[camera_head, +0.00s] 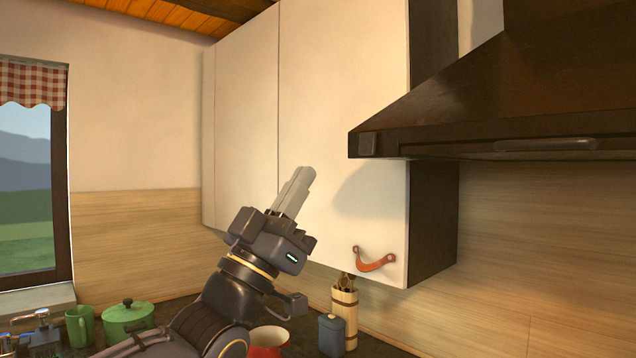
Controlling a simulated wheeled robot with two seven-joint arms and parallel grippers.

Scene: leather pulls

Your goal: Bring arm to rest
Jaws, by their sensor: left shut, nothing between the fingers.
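My left gripper (301,178) shows in the middle of the head view, on the arm that comes in from the lower left. Its fingers point up and are shut with nothing between them. It is in front of the white wall cupboard (335,85), whose doors are closed. A red-brown leather pull (375,262) hangs at the lower right corner of the right door. The gripper is to the left of the pull and apart from it. My right gripper is not in view.
A dark range hood (500,105) juts out at the right. Below on the counter are a green pot (126,320), a green mug (79,326), a red pot (268,340), a blue-grey canister (331,335) and a utensil holder (345,312). A window (28,190) is at the left.

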